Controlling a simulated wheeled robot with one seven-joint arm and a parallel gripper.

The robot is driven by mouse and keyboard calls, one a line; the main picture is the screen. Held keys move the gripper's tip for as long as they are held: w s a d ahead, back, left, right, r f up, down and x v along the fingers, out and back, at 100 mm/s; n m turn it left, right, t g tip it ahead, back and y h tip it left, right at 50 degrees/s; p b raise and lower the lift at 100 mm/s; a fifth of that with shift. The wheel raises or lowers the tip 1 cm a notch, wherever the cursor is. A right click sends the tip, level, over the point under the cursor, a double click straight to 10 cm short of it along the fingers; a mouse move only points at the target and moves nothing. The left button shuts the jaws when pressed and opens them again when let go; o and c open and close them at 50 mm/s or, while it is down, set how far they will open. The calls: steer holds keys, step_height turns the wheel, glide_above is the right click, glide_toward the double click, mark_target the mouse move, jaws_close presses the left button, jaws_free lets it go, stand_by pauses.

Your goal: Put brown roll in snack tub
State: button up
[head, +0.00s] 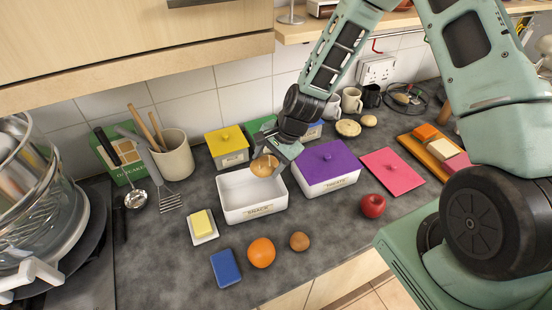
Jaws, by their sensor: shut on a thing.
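The snack tub (254,213) is a white open box with a label on its front, standing in the middle of the counter. Its inside looks empty. My gripper (268,160) is shut on the brown roll (264,167), a small round tan roll. It holds the roll above the back right part of the tub, and the roll looks clear of the tub's floor. Part of the roll is hidden by the gripper fingers.
A white tub with a purple lid (326,164) stands close on the right. A yellow-lidded tub (227,146) is behind. In front lie an orange (261,252), a brown round item (299,241), a blue sponge (226,267) and butter on a dish (203,225). A red apple (372,205) sits right.

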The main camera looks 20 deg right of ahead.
steer(key=b, duration=0.6)
glide_toward(263, 196)
steer(key=shift+w+a+f, duration=0.25)
steer(key=shift+a, duration=0.2)
steer(key=shift+w+a+f, duration=0.25)
steer(key=shift+a+f, duration=0.05)
steer(key=shift+a, duration=0.15)
steer(key=shift+f, duration=0.2)
steer(key=shift+f+b, duration=1.15)
steer(key=shift+f, duration=0.35)
steer(key=o, duration=1.2)
steer(key=shift+r+p, duration=4.55)
steer(key=shift+r, duration=1.5)
